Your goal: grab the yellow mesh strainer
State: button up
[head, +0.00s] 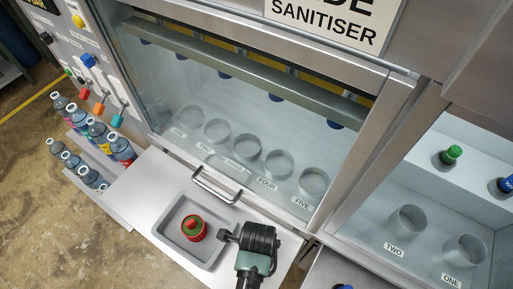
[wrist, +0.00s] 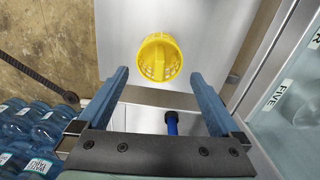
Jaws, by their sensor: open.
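The yellow mesh strainer (wrist: 160,58) shows in the wrist view as a round basket with slotted sides, on a light metal surface. It appears ahead of my gripper (wrist: 158,76), in line with the gap between the two blue-grey fingers. The fingers are apart with nothing held between them, and I cannot tell how far off the strainer is. In the head view I do not see the strainer. There my gripper (head: 226,236) is at the lower middle, just right of a grey tray, and its fingertips are hard to make out.
The grey tray (head: 172,239) holds a red and green object (head: 194,228). A bar handle (head: 215,185) and the glass-fronted sanitiser cabinet (head: 215,85) stand behind. Several bottles (head: 97,130) are at the left. In the wrist view, bottles (wrist: 40,128) and a blue-ended rod (wrist: 172,123) show.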

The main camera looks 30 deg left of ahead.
jog(key=shift+s+a+f, duration=0.1)
jog(key=shift+s+f, duration=0.05)
jog(key=shift+f, duration=0.4)
jog(key=shift+f+p, duration=0.4)
jog(key=shift+f, duration=1.65)
jog(key=c, duration=1.2)
jog(key=shift+r, duration=0.15)
